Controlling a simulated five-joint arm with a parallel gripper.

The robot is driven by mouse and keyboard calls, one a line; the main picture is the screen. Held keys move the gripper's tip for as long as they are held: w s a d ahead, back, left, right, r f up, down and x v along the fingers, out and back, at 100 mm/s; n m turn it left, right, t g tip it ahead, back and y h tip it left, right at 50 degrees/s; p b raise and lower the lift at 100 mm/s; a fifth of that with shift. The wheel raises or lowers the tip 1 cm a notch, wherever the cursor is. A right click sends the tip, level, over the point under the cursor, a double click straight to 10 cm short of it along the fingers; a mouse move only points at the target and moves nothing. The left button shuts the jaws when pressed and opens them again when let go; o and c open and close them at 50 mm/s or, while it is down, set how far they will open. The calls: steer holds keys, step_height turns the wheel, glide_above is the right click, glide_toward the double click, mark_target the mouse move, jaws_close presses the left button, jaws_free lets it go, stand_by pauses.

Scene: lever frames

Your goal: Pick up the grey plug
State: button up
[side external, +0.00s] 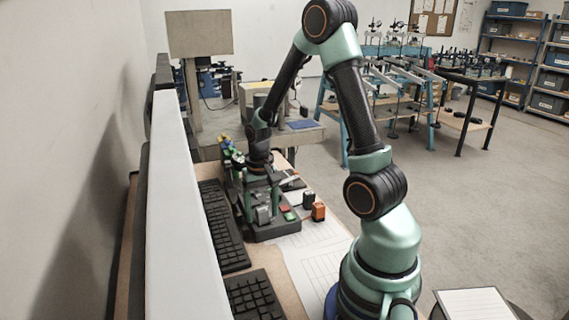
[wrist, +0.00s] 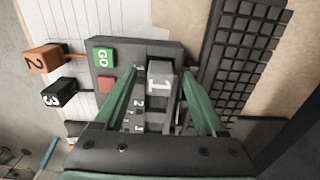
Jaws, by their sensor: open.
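The grey plug (wrist: 160,76), a small block marked "1", sits on the dark panel (wrist: 126,50) in the wrist view. My gripper (wrist: 162,72) is open, with one green finger to the left of the plug and one to the right. Gaps show between the plug and both fingers. The plug's lower part and its seat are hidden. In the side view the grey plug (side external: 263,214) shows at the near end of the panel, and my gripper (side external: 262,180) is over the panel, its fingertips hard to make out.
An orange plug marked "2" (wrist: 43,58) and a black plug marked "3" (wrist: 60,94) lie left of the panel. A green GO button (wrist: 104,57) and a red button (wrist: 106,84) are close to the left finger. A keyboard (wrist: 243,70) lies to the right.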

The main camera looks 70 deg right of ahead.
mark_target(262, 209)
steer(key=shift+f, duration=0.25)
jaws_close()
steer(key=shift+r, duration=0.1)
step_height(262, 209, up, 22)
stand_by(0.9)
